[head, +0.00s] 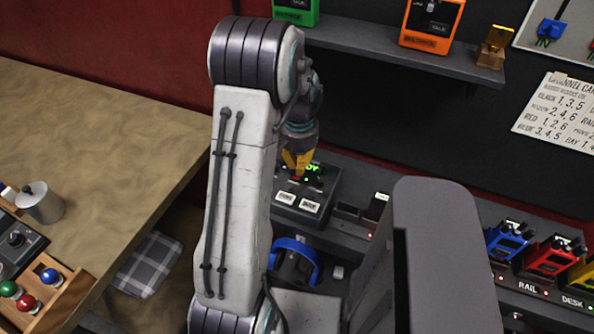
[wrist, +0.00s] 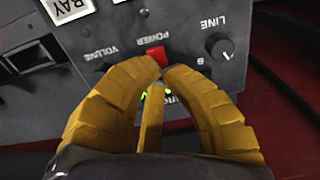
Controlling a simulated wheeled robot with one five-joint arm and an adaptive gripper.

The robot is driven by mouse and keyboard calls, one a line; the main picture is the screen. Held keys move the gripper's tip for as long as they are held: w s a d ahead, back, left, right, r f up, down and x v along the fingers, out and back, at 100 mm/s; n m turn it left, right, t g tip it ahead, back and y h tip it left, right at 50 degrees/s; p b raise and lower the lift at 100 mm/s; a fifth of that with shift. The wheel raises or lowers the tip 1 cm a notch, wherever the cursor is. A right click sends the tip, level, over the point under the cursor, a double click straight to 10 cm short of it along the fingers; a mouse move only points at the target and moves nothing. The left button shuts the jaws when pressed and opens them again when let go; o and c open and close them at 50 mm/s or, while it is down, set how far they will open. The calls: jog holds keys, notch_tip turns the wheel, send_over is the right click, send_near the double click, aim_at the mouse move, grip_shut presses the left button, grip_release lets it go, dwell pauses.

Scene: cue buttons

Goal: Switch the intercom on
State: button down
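The intercom is a dark grey console (head: 322,192) on the shelf below the wall, with a lit green display (head: 315,171) and two white labelled keys. In the wrist view its panel (wrist: 110,22) appears upside down. It shows a red POWER switch (wrist: 156,54), a VOLUME knob and a LINE knob (wrist: 219,47). My gripper (head: 299,176) is over the console. Its yellow fingers (wrist: 163,68) are drawn together with nothing visible between them. The fingertips are right at the red switch and cover part of it. I cannot tell whether they touch it. The fingers hide most of the display.
Blue (head: 508,240), red (head: 551,257) and yellow units stand at the right on the shelf. A blue-banded headset-like object (head: 294,260) lies below the console. A wooden table (head: 90,140) is at the left. An upper shelf (head: 380,42) holds green and orange boxes.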

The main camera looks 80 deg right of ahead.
jog(key=shift+r+p, duration=1.7)
jog(key=shift+r, duration=0.95)
jog(key=shift+a, duration=0.1)
jog(key=a, duration=0.2)
jog(key=a+f+n+y, duration=0.1)
jog(key=a, duration=0.1)
jog(key=a+f+y, duration=0.1)
jog(key=a, duration=0.1)
jog(key=shift+w+a, duration=0.2)
jog(key=shift+w, duration=0.05)
jog(key=shift+w+a+r+n, duration=0.1)
jog(key=shift+a+r+n, duration=0.1)
jog(key=shift+a, duration=0.45)
jog(key=shift+w+a+r+n, duration=0.1)
jog(key=shift+a+r, duration=0.05)
jog(key=shift+a, duration=0.45)
jog(key=w+a+r+n+t, duration=0.1)
jog(key=w+a+r+n, duration=0.4)
jog(key=a, duration=0.5)
jog(key=w+a+r+n+t+h, duration=0.1)
jog(key=w+a+r+n, duration=0.4)
jog(key=a, duration=0.5)
jog(key=w+a+r+n+t+h, duration=0.1)
jog(key=w+a+r+n+t, duration=0.1)
jog(key=w+a+r+n, duration=0.3)
jog(key=shift+w+a+r+n+t, duration=0.3)
jog(key=shift+w+a+n, duration=1.8)
jog(key=shift+w+a, duration=0.5)
